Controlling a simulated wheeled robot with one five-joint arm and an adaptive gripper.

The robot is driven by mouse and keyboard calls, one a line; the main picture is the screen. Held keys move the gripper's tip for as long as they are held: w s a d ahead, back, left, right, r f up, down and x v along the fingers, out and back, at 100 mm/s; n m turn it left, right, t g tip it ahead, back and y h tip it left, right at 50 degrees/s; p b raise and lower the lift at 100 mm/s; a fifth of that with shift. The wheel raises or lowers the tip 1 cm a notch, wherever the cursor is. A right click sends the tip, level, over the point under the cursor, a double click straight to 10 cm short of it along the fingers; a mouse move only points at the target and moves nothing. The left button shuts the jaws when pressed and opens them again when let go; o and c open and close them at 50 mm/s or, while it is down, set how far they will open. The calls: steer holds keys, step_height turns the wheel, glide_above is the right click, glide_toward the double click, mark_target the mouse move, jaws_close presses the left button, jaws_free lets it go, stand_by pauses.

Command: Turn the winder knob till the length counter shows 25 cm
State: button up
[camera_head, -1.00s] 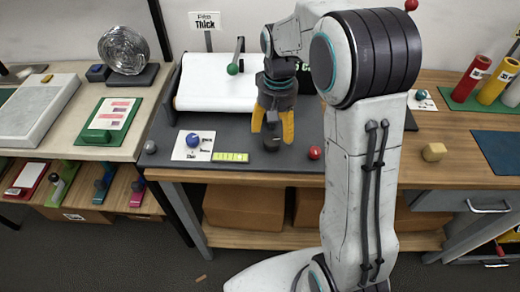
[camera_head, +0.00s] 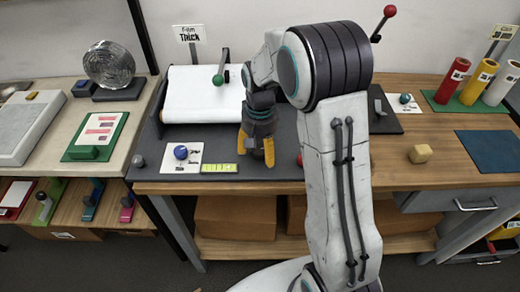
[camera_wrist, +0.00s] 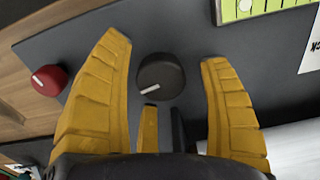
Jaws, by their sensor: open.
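The winder knob (camera_wrist: 160,77) is a dark round knob with a white pointer line, on the dark grey bench top. My gripper (camera_head: 256,150) has yellow fingers pointing down over it. In the wrist view my gripper (camera_wrist: 163,60) is open, with one finger on each side of the knob and visible gaps between. In the head view the fingers largely hide the knob. The white film roll (camera_head: 203,94) lies behind, with a green-balled lever (camera_head: 219,78) beside it. The length counter is not visible; my arm covers the area right of the roll.
A red knob (camera_wrist: 48,80) sits near the front edge, left of the winder knob in the wrist view. A yellow-green scale strip (camera_head: 219,168) and a card with a blue ball (camera_head: 181,152) lie left of my gripper.

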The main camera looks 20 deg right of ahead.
steer(key=shift+f, duration=0.25)
steer(key=shift+o, duration=0.2)
steer(key=shift+f, duration=0.1)
steer(key=c, duration=1.2)
